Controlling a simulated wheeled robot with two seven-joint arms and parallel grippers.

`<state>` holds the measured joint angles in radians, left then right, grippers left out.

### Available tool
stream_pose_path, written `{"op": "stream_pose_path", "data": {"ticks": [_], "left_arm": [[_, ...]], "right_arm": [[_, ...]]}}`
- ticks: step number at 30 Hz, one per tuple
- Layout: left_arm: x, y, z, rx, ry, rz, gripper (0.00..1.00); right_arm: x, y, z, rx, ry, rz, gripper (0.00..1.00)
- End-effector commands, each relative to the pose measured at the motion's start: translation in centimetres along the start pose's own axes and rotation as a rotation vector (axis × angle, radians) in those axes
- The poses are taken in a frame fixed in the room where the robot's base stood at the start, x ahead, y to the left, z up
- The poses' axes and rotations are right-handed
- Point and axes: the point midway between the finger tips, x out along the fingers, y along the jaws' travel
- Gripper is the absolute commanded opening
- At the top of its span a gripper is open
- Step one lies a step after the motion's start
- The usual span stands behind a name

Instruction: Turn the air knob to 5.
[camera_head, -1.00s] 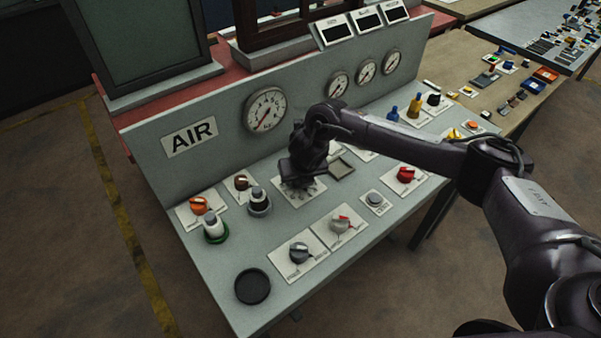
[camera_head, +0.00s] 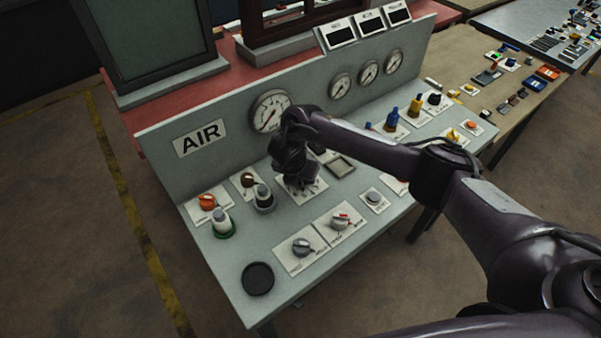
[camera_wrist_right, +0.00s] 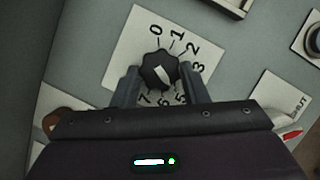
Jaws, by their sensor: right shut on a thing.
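The air knob (camera_wrist_right: 160,70) is a black, scalloped knob with a white mark on top. It sits on a white dial plate (camera_wrist_right: 128,48) with numbers around it; 0, 1, 2, 3, 5, 6 and 7 show, and the 4 is not clear. My right gripper (camera_wrist_right: 162,88) is shut on the knob, one finger on each side. In the head view my right gripper (camera_head: 297,178) covers the knob. My left gripper is not in view.
The AIR label (camera_head: 201,138) and a round gauge (camera_head: 270,111) are on the upright panel behind. A black disc (camera_head: 258,279) lies at the front left.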

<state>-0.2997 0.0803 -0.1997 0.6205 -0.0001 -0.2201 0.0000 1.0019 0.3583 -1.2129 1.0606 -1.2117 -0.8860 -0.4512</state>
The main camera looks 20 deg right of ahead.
Motion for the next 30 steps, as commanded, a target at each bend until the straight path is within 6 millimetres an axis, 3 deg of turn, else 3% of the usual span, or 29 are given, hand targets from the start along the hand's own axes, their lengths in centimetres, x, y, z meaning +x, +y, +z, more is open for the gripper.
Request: {"op": "stream_pose_path", "data": {"ticks": [14, 15, 19, 30], "left_arm": [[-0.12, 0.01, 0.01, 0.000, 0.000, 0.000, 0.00], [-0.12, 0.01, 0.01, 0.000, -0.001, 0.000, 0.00], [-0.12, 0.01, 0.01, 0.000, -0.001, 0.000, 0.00], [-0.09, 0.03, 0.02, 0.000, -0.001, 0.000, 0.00]], "right_arm": [[-0.15, 0.13, 0.29, 0.017, -0.005, -0.002, 0.17], [-0.16, 0.14, 0.29, 0.017, -0.005, -0.002, 0.44], [-0.12, 0.11, 0.22, 0.015, -0.004, -0.003, 0.61], [-0.61, 0.12, 0.05, 0.012, 0.000, -0.002, 0.62]]}}
